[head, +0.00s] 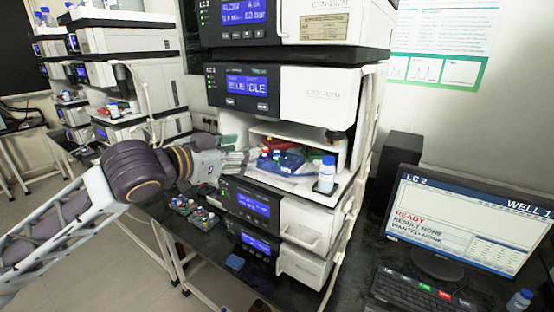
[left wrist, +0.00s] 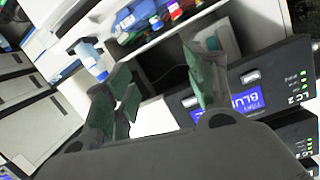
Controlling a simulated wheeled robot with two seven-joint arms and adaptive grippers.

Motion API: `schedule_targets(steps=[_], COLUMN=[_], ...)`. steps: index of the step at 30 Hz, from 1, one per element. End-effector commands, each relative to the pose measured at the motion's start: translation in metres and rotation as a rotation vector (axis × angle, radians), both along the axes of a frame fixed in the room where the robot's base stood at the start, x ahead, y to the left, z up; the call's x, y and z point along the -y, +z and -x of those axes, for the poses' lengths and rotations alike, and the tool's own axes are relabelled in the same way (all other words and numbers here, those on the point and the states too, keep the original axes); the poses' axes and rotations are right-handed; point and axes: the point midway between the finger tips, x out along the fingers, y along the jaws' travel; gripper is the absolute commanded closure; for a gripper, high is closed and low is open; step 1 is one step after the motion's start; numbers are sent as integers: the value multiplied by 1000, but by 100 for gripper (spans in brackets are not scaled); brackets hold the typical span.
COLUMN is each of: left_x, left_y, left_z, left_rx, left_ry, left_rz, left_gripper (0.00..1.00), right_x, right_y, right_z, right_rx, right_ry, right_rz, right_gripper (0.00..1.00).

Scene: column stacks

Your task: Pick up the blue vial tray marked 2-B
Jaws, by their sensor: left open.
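A blue vial tray (head: 291,166) with a few coloured-cap vials sits in the open bay of the middle instrument stack. Its marking is too small to read. My left gripper (head: 236,158) is at the bay's left side, just left of the tray. In the left wrist view its two fingers (left wrist: 162,88) are apart with nothing held between them, and the tray lies beyond them. My right gripper is not in view.
A white bottle with a blue cap (head: 326,174) stands at the bay's right front. Small vial trays (head: 186,207) lie on the dark bench below my left arm. A monitor (head: 468,226) and keyboard (head: 430,296) are at the right. More stacks stand at the back left.

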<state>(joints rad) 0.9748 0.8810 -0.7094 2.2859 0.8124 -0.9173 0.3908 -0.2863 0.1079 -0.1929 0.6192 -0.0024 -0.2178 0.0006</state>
Motion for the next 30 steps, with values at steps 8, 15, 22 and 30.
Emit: schedule_targets(steps=[8, 15, 22, 30], left_x=[-2, -11, -13, -13], left_y=[-18, -33, -35, -35], left_z=[8, 8, 8, 8], left_rx=[-124, -226, -265, -266], left_ry=[28, 90, 115, 116], left_rz=[15, 35, 70, 72], left_gripper=[45, 45, 45, 45], right_x=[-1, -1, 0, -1], right_y=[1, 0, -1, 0], right_z=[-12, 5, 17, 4], right_rx=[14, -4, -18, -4], right_ry=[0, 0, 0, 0], right_rz=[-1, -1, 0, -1], right_gripper=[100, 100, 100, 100])
